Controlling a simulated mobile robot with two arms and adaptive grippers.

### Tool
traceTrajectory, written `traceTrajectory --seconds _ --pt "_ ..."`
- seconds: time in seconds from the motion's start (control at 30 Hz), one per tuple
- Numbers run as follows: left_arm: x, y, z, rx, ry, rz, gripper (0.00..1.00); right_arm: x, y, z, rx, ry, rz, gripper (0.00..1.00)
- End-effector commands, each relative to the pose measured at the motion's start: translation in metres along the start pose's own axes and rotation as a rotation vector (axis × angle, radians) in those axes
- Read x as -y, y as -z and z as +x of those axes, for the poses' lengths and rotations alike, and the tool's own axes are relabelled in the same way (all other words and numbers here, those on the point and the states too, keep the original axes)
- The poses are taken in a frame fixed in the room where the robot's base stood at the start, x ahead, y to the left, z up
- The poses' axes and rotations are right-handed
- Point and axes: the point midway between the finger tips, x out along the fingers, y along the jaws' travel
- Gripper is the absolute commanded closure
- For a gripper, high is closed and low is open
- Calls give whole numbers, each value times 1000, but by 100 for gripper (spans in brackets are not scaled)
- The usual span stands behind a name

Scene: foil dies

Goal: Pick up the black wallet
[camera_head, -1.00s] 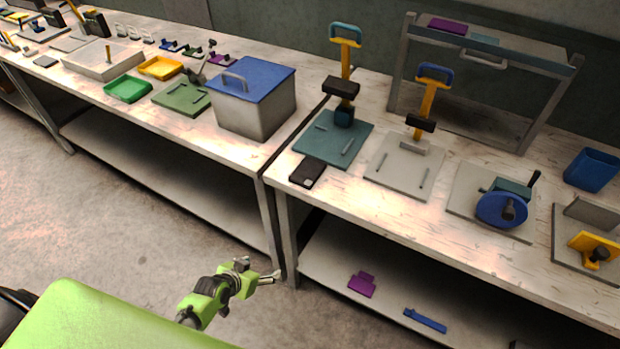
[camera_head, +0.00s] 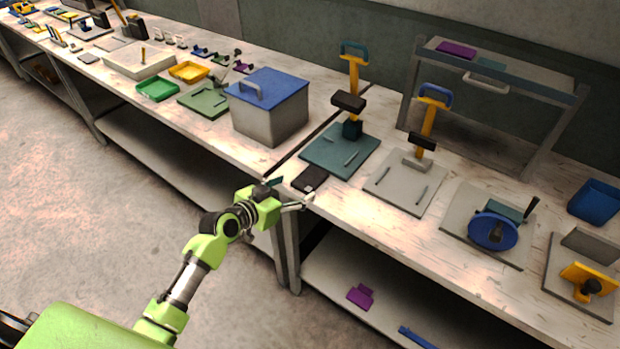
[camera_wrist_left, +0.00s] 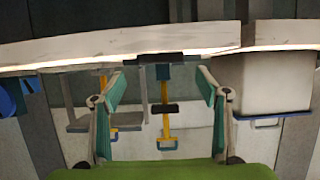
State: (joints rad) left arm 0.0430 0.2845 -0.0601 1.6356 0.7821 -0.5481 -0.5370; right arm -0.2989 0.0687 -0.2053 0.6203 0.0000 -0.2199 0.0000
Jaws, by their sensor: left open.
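The black wallet (camera_head: 310,178) lies flat at the front edge of the right workbench, just left of and in front of the teal press base. My left gripper (camera_head: 291,193) is open and empty at that edge, close to the wallet on its front left side. In the left wrist view the picture is upside down, and the open fingers (camera_wrist_left: 161,82) stand either side of the dark wallet edge (camera_wrist_left: 160,58), seen nearly edge-on. Contact with the wallet is not visible. My right gripper is not in view.
The teal press base (camera_head: 338,150) and a grey press base (camera_head: 405,185) stand behind and right of the wallet. A grey box with a blue lid (camera_head: 270,112) stands on the left bench. Purple (camera_head: 360,296) and blue pieces lie on the lower shelf.

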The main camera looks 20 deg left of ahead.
Motion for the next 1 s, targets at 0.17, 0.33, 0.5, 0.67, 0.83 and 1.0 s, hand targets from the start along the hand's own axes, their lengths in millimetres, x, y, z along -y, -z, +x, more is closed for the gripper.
traceTrajectory --seconds 0.17,0.33,0.5,0.67,0.83,1.0 --pt "0 0 14 1 -1 0 32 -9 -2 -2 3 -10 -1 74" --pt "0 3 22 0 -1 -2 32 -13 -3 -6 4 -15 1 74" --pt "1 8 42 1 -1 -3 32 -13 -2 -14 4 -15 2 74" --pt "1 6 59 1 -1 -3 32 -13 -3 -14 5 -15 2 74" --pt "2 6 66 1 -1 0 32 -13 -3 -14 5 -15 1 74" --pt "2 6 66 1 -1 1 32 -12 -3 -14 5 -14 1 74"
